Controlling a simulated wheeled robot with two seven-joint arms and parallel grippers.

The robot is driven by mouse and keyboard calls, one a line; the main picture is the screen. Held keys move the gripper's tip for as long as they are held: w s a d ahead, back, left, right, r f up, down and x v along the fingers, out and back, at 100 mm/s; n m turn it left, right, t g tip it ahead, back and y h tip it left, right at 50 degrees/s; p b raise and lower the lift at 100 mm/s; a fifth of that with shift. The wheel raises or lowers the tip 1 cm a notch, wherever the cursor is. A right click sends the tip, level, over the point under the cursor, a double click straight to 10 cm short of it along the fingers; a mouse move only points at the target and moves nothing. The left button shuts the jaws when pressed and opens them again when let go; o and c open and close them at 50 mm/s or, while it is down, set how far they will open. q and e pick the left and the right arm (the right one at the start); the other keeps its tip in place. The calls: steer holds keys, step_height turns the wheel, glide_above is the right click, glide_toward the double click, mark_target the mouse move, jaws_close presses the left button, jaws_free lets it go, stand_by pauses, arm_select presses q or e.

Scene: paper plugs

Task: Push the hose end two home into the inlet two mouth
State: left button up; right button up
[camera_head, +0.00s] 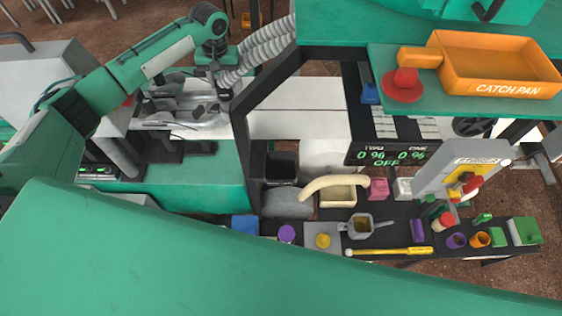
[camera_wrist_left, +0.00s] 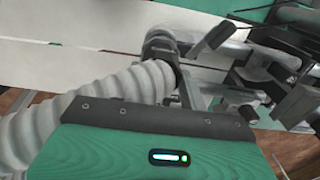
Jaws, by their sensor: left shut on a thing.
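My left gripper (camera_head: 224,92) is at the end of the green arm that comes in from the left. It is shut on the end of a pale ribbed hose (camera_head: 258,50), and the jaws partly hide that end. In the left wrist view the hose (camera_wrist_left: 95,95) runs in from the left to a dark collar (camera_wrist_left: 160,48). Grey metal fittings (camera_head: 185,105) lie just left of the gripper; they also show in the wrist view (camera_wrist_left: 275,70). I cannot tell which fitting is the inlet two mouth, or whether the hose end touches it. My right gripper is not in view.
A dark-framed machine with a white bed (camera_head: 295,95) stands right of the gripper. An orange catch pan (camera_head: 500,68) sits on a green shelf at the upper right. A dark bench with cups, a yellow-handled tool (camera_head: 390,251) and blocks runs along the lower right.

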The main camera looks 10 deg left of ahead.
arm_select(q)
steer(key=shift+f, duration=1.75)
steer(key=o, duration=1.2)
steer(key=shift+f, duration=0.1)
steer(key=shift+r+p, duration=0.35)
steer(key=shift+r, duration=1.7)
